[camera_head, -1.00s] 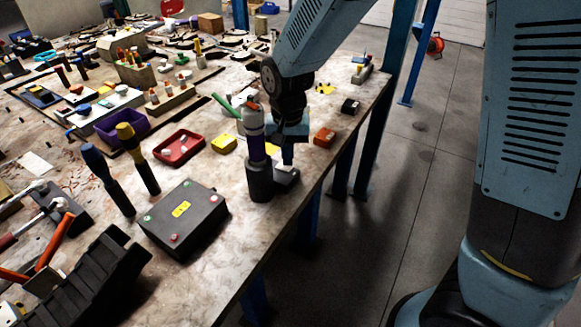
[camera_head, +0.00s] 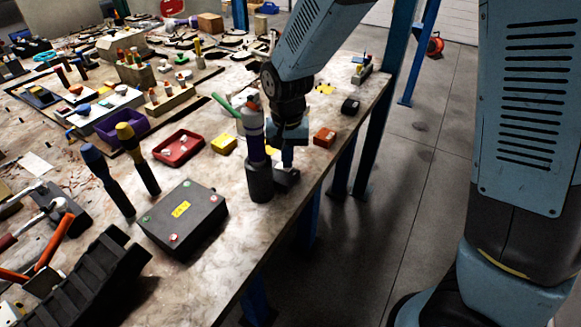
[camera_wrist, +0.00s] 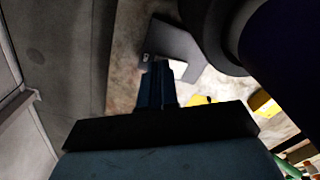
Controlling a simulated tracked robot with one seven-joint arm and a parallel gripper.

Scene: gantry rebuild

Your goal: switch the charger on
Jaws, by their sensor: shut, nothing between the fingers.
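A small grey block (camera_head: 287,179), which may be the charger, stands near the table's right edge, partly hidden behind a dark cylinder. My gripper (camera_head: 287,163) points down at this block, shut and empty. In the wrist view, the shut fingertips (camera_wrist: 157,66) overlap the near edge of the grey block (camera_wrist: 175,40). A small pale mark shows just beyond the tips. I cannot tell whether the tips touch the block, and I cannot make out the switch's state.
The dark upright cylinder (camera_head: 259,180) stands close to my gripper's left. A black box with a yellow label (camera_head: 183,218) is at front left. A red tray (camera_head: 178,148) and yellow block (camera_head: 224,144) lie behind. The floor right of the table is open.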

